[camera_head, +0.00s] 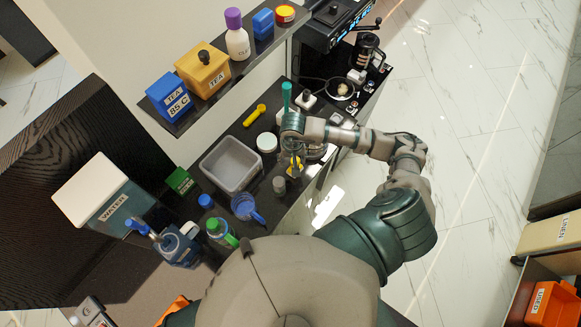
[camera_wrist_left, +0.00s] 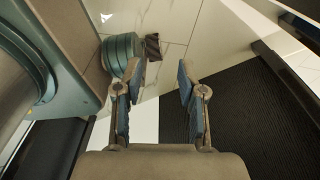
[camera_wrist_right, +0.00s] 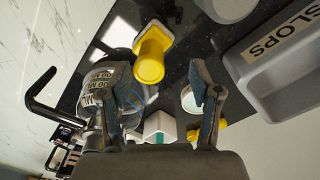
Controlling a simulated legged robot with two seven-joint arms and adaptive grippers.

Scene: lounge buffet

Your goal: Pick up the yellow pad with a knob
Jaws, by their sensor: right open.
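The yellow pad with a knob (camera_wrist_right: 165,35) lies on the dark counter in the right wrist view. Its round yellow knob (camera_wrist_right: 150,65) points toward the camera, and a pale edge shows under the pad. In the head view the pad (camera_head: 296,163) is a small yellow patch partly hidden by my right gripper (camera_head: 293,152). My right gripper, also in the right wrist view (camera_wrist_right: 155,75), is open and empty; the knob appears between and beyond its fingertips, apparently not gripped. My left gripper (camera_wrist_left: 160,75) is open and empty above the floor, away from the counter.
A clear jar with lettering (camera_wrist_right: 110,85) is close to the right gripper's left finger. A grey SLOPS bin (camera_wrist_right: 285,65) stands to the right.

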